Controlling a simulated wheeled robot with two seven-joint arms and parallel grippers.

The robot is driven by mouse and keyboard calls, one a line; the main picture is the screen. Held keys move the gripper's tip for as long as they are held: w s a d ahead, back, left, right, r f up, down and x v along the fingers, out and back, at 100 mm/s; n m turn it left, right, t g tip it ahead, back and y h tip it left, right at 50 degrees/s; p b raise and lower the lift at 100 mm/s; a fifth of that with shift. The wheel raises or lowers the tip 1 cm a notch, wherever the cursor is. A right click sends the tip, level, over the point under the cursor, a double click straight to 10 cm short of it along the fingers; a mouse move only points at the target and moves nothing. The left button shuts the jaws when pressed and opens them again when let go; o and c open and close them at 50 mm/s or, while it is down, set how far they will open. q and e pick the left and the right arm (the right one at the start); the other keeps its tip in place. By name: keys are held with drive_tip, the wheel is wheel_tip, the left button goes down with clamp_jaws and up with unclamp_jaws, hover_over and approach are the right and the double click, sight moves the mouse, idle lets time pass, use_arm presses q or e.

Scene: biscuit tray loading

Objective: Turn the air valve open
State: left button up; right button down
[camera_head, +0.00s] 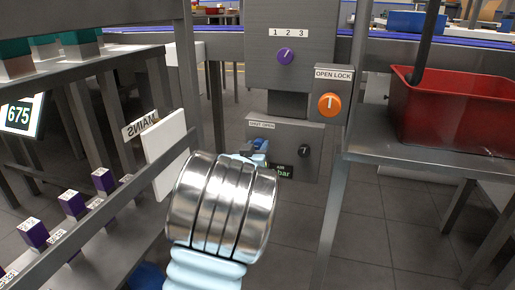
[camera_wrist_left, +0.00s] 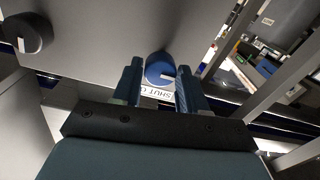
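The air valve is a blue knob (camera_wrist_left: 159,68) with a white pointer mark, on a grey panel with a SHUT OPEN label. In the head view the knob (camera_head: 262,144) is partly hidden behind my left gripper (camera_head: 250,157). In the left wrist view the two fingers of my left gripper (camera_wrist_left: 159,76) stand on either side of the knob, with a narrow gap to it. The gripper looks open around the knob. The label (camera_head: 262,125) shows above the knob in the head view. My right gripper is in neither view.
A black knob (camera_head: 304,151) and a small bar display (camera_head: 281,171) share the panel. Above are an orange OPEN LOCK knob (camera_head: 330,104) and a purple selector (camera_head: 286,56). A red bin (camera_head: 440,115) stands on the right table. A white MAINS board (camera_head: 166,152) is at left.

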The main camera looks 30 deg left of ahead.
use_arm(q)
drive_tip(key=c, duration=0.6)
drive_tip(key=shift+m, duration=0.4)
drive_tip(key=m+p, duration=0.1)
drive_tip(key=m, duration=0.1)
drive_tip(key=shift+m, duration=0.4)
drive_tip(key=m+p, duration=0.1)
drive_tip(key=m, duration=0.2)
drive_tip(key=shift+m+p, duration=0.3)
drive_tip(key=shift+m, duration=0.1)
drive_tip(key=m+p, duration=0.1)
drive_tip(key=m, duration=0.4)
drive_tip(key=shift+m, duration=0.3)
drive_tip(key=m, duration=0.2)
drive_tip(key=m+p, duration=0.1)
drive_tip(key=m, duration=0.2)
drive_tip(key=shift+d+f+h, duration=0.1)
drive_tip(key=shift+f+h, duration=0.1)
drive_tip(key=shift+h, duration=0.1)
drive_tip(key=shift+m, duration=0.3)
